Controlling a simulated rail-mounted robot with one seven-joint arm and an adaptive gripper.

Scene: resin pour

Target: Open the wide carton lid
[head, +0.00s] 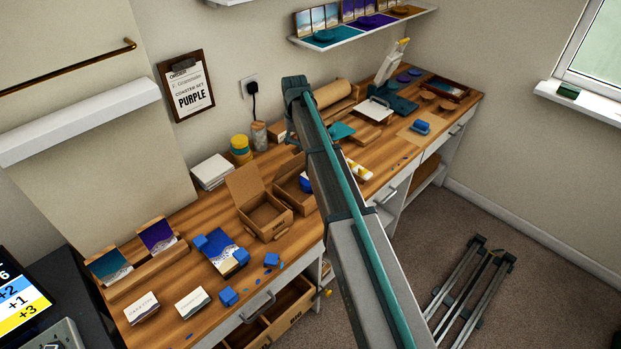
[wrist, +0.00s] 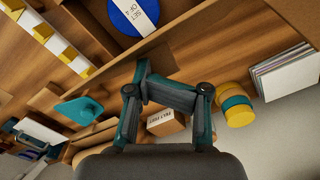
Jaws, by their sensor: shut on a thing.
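The wide carton (head: 287,190) stands on the wooden bench beside a smaller open carton, partly hidden by my arm. A blue round item with a white label (wrist: 133,14) shows in the wide carton in the wrist view, so its top is at least partly uncovered. My gripper (wrist: 140,72) is at the carton's back edge, its fingertips close together on what looks like brown cardboard, probably the lid. The lid's full outline is hidden by the fingers and the arm. In the head view the gripper is mostly hidden behind my arm.
The smaller open carton (head: 262,212) stands to the left with its lid raised. A blue-purple panel (head: 222,250) lies in front left.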

